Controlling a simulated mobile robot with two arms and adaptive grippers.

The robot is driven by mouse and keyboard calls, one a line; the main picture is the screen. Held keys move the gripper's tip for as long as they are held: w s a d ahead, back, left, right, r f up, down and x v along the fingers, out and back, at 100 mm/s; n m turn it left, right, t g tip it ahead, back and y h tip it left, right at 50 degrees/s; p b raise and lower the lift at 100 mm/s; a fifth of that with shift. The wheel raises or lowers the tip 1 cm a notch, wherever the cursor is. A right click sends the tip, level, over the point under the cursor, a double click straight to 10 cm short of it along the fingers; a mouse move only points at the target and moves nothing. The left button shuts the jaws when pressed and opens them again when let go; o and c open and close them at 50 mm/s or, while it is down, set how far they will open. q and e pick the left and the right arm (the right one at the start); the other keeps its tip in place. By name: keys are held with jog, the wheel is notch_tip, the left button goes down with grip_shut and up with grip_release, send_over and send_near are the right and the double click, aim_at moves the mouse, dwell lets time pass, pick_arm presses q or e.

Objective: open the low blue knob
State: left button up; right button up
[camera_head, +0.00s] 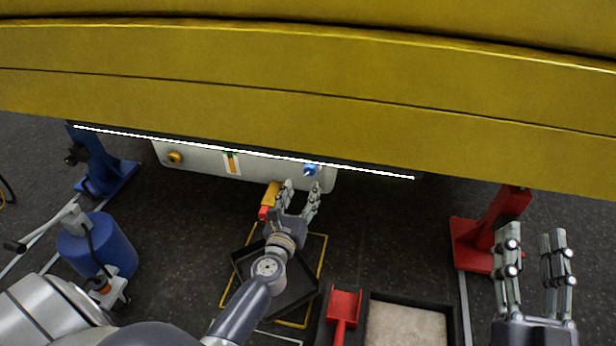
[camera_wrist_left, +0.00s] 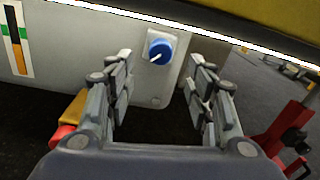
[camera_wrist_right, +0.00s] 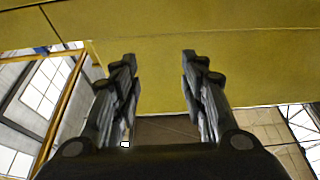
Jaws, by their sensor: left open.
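The blue knob (camera_head: 310,169) sits on the right end of a pale panel (camera_head: 200,160) under the yellow boom. In the left wrist view the blue knob (camera_wrist_left: 160,50) has a white pointer mark and lies ahead, between the two fingers but beyond their tips. My left gripper (camera_head: 301,190) is open and empty, just below and in front of the knob, apart from it. It also shows in the left wrist view (camera_wrist_left: 163,80). My right gripper (camera_head: 533,240) is open and empty at the far right; the right wrist view shows its fingers (camera_wrist_right: 158,60) apart below the yellow boom.
The yellow boom (camera_head: 300,85) spans overhead. A yellow and red part (camera_head: 270,198) is beside my left gripper. A blue stand (camera_head: 100,165), red stand (camera_head: 480,235) and blue cylinder (camera_head: 95,250) stand around.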

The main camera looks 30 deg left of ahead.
aim_at(309, 173)
pick_arm(q)
jog(key=x, duration=0.5)
jog(key=shift+w+a, duration=0.1)
jog(key=shift+w, duration=0.3)
jog(key=shift+w+a+b, duration=0.2)
jog(key=shift+w+b, duration=0.1)
jog(key=shift+w, duration=0.4)
pick_arm(e)
jog(key=shift+s+r+t, duration=0.25)
jog(key=shift+r+t, duration=0.05)
jog(key=shift+r, duration=0.2)
jog(key=shift+s+r+t, duration=0.2)
jog(key=shift+r+t, duration=0.1)
jog(key=shift+r, duration=0.2)
pick_arm(q)
jog(key=c, duration=1.1)
